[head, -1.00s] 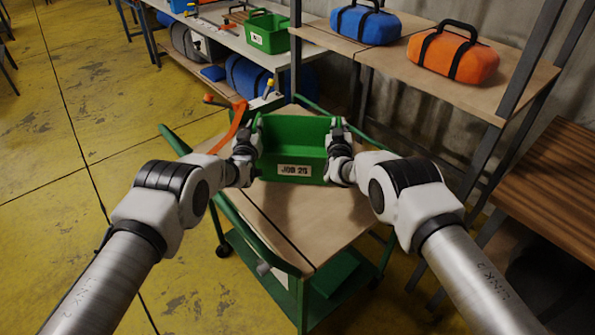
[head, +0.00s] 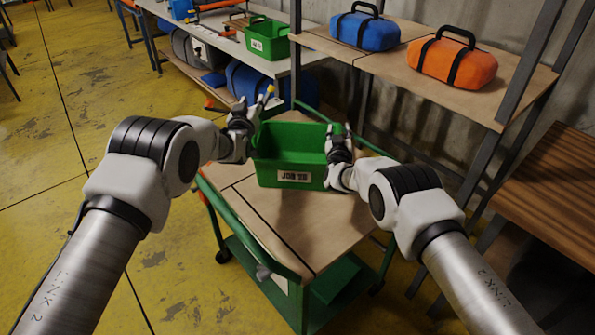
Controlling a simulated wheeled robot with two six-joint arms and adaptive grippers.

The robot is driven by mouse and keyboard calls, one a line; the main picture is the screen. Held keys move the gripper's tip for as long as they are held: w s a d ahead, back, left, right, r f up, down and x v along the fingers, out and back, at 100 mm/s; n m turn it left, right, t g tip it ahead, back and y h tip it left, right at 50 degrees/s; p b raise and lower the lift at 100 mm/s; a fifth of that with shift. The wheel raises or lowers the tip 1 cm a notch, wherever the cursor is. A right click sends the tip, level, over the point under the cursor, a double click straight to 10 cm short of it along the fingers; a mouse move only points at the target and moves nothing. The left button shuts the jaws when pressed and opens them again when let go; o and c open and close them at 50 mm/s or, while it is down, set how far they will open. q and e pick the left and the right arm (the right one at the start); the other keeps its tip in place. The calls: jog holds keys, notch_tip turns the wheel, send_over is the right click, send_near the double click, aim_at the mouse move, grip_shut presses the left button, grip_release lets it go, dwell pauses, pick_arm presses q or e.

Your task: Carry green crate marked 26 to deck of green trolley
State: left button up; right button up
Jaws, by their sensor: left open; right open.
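The green crate (head: 268,177) with a white job label (head: 293,176) sits upright on the brown deck of the green trolley (head: 300,235). The label's number is blurred. My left gripper (head: 250,112) is open, above and beside the crate's upper left corner, and looks apart from it. My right gripper (head: 338,135) is open at the crate's right end, its fingers overlapping the rim in the picture. I cannot tell whether it touches. The crate's right end is partly hidden by that gripper.
A workbench (head: 215,42) behind holds another green crate (head: 267,38). A shelf to its right holds a blue bag (head: 364,28) and an orange bag (head: 450,62). A slatted wooden bench (head: 548,190) stands at right. Yellow floor at left is mostly clear.

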jog(key=s+a, duration=0.1)
jog(key=s, duration=1.1)
jog(key=shift+a, duration=0.25)
